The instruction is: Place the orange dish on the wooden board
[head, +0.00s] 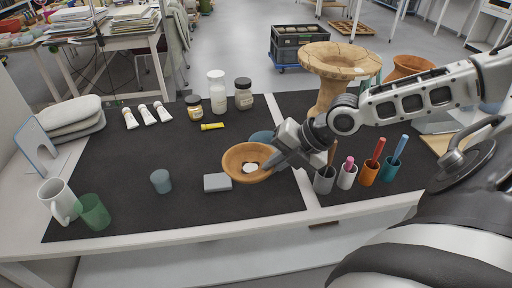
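The orange dish (233,165) is a shallow round bowl with a small white patch inside, near the middle of the dark mat. My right gripper (268,163) is at the dish's right rim, with its fingers across the rim; it appears shut on it. I cannot tell clearly whether the dish is off the mat. A tan wooden board (436,143) lies at the right of the table, partly hidden behind my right arm. My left gripper is not in view.
A grey block (217,182) and blue-grey cup (160,181) stand left of the dish. A blue bowl (261,137) is behind it. Several tool cups (347,177) and a large tan pedestal vessel (333,62) are to the right.

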